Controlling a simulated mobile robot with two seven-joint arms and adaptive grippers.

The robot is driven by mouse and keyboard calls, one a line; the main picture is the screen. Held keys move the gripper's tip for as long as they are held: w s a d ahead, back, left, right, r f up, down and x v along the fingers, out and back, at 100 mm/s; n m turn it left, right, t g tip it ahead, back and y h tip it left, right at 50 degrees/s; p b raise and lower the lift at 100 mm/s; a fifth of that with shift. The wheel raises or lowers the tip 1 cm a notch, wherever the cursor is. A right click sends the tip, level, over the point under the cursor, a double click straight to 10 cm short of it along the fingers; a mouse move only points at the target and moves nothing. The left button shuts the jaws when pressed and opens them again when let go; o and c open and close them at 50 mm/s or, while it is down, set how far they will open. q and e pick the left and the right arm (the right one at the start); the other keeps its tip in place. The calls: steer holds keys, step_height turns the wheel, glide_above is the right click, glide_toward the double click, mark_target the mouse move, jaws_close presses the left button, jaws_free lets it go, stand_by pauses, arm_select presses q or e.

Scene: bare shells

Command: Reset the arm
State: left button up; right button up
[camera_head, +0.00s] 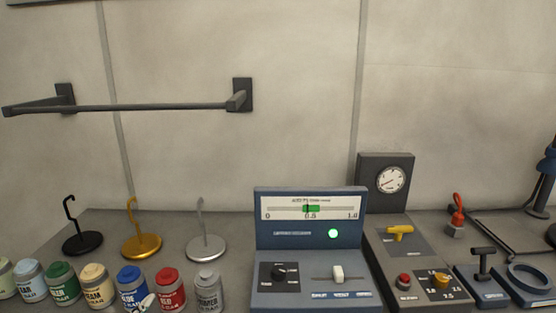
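Neither of my grippers can be made out in the head view. No arm of mine shows clearly. A dark blue upright jointed piece (545,180) stands at the far right, partly cut off by the picture's edge; I cannot tell what it is.
A blue console (310,240) with a scale and green light stands mid-bench. Left are several cans (96,284) and three hook stands (142,245). A rail (150,107) crosses the wall.

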arm_select(q)
steer(key=s+a+f+n+g+y, duration=0.1)
steer(key=s+a+f+g, duration=0.35)
steer(key=s+f, duration=0.35)
steer(key=s+a+f+n+g+y, duration=0.25)
steer(key=s+a+f, duration=0.3)
steer(key=s, duration=0.45)
steer(key=w+d+f+n+t+h+b, duration=0.1)
steer(key=d+f+h+b, duration=0.2)
steer(key=d+f, duration=0.5)
steer(key=d+f+n+t+h+b, duration=0.1)
steer(key=d+f+h+b, duration=0.3)
steer(key=d+f, duration=0.4)
step_height(320, 180, down, 6)
steer(key=shift+w+r+t+h+b, duration=0.1)
steer(key=shift+w+t+h+b, duration=0.25)
steer(key=shift+t+h, duration=0.3)
